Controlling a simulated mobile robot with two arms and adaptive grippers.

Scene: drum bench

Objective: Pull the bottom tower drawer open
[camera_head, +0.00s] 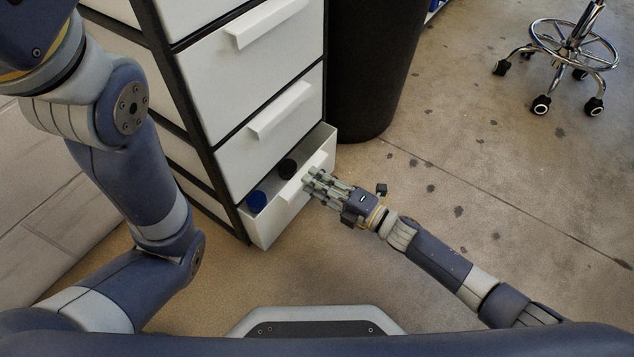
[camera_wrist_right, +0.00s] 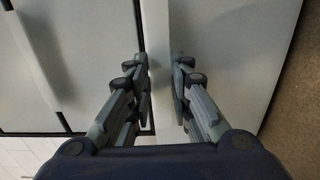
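The white drawer tower stands at upper middle in the head view. Its bottom drawer (camera_head: 272,222) is pulled part way out, so its inside shows from above. A blue round thing (camera_head: 256,201) and a dark round thing (camera_head: 287,168) lie in it. My right gripper (camera_head: 308,180) is at the front of this drawer, its fingers over the handle. In the right wrist view the two fingers (camera_wrist_right: 162,82) stand close on either side of a pale strip, seemingly the handle (camera_wrist_right: 157,40). My left gripper is outside the view.
The drawers above, with white handles (camera_head: 280,110), are shut. A dark bin (camera_head: 372,70) stands close to the tower's right side. A wheeled stool (camera_head: 568,50) is at the far right. The floor (camera_head: 470,170) right of the drawer is clear.

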